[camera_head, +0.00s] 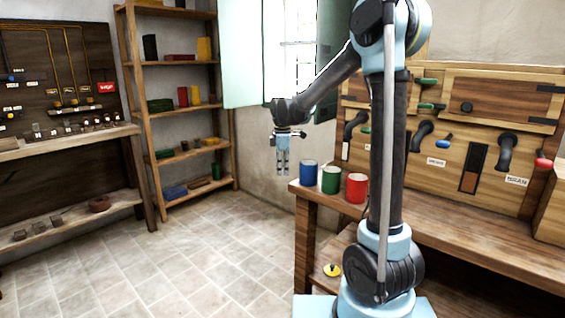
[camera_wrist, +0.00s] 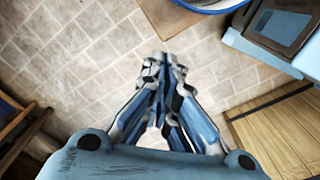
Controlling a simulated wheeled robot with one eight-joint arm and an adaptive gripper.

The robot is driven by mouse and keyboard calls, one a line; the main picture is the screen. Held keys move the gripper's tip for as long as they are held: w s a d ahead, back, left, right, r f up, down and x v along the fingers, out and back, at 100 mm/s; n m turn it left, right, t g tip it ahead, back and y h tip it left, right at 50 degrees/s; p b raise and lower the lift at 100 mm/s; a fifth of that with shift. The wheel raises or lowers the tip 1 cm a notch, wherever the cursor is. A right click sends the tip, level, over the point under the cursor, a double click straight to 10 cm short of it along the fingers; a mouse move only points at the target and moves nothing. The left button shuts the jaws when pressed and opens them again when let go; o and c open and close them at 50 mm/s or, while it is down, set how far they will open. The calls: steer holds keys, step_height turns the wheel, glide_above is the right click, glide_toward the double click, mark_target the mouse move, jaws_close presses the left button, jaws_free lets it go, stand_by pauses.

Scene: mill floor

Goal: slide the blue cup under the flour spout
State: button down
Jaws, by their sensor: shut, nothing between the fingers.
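The blue cup (camera_head: 309,173) stands upright at the left end of the wooden bench, beside a green cup. My gripper (camera_head: 283,172) points down just left of the blue cup, off the bench end, with a small gap between them. It is shut and empty; its fingers also meet in the wrist view (camera_wrist: 163,62). A curved blue rim at the top edge of that view looks like the cup. Dark spouts come out of the wooden panel: a left one (camera_head: 355,124), a middle one (camera_head: 421,136) and a right one (camera_head: 507,151). I cannot make out which label reads flour.
The green cup (camera_head: 330,180) and a red cup (camera_head: 356,188) stand in a row right of the blue cup. My arm hides part of the bench (camera_head: 451,218) and panel. A yellow object (camera_head: 332,269) lies on the lower shelf. Floor left of the bench is clear.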

mark_target(292, 183)
steer(key=d+f, duration=0.2)
steer(key=f, duration=0.1)
steer(key=shift+w+d, duration=0.15)
steer(key=shift+d, duration=0.1)
steer(key=shift+w+d, duration=0.1)
steer(key=shift+d, duration=0.65)
